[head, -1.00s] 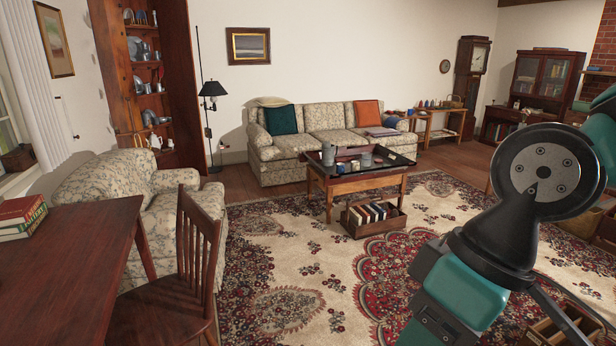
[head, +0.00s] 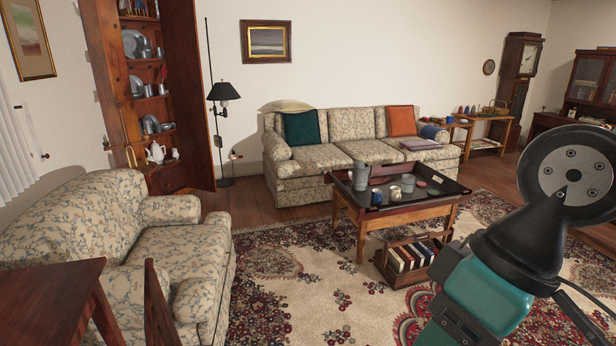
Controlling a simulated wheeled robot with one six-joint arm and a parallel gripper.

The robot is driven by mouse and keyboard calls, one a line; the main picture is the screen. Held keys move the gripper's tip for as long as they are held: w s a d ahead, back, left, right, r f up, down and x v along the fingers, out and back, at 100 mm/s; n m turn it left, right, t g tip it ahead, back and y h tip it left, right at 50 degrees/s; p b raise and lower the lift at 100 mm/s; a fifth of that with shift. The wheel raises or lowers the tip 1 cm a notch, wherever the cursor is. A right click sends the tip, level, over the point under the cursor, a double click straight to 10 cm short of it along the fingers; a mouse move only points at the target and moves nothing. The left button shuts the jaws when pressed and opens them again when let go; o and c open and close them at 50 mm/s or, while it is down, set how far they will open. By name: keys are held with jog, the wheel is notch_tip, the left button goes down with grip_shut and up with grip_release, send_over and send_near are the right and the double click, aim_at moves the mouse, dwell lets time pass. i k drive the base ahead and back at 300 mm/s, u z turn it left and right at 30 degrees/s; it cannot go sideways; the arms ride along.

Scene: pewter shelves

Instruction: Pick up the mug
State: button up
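A low wooden coffee table (head: 345,205) with a dark tray-like top stands in front of the patterned sofa. On it are a tall grey pitcher-like vessel (head: 361,176), a small dark-blue mug-like cup (head: 377,197), a small light grey cup (head: 395,193) and another grey vessel (head: 408,183). They are small in the view, and I cannot tell which one is the mug or see handles clearly. Part of my arm fills the right side in front of the rug. My gripper is not in view.
A patterned armchair (head: 120,225) stands at left, with a dark table (head: 45,300) and a chair back (head: 158,310) in the near left corner. A crate of books (head: 388,272) sits beside the coffee table. The rug (head: 290,310) is open in front.

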aim_at(376, 195)
jog(key=i, duration=4.6)
jog(key=z, duration=0.35)
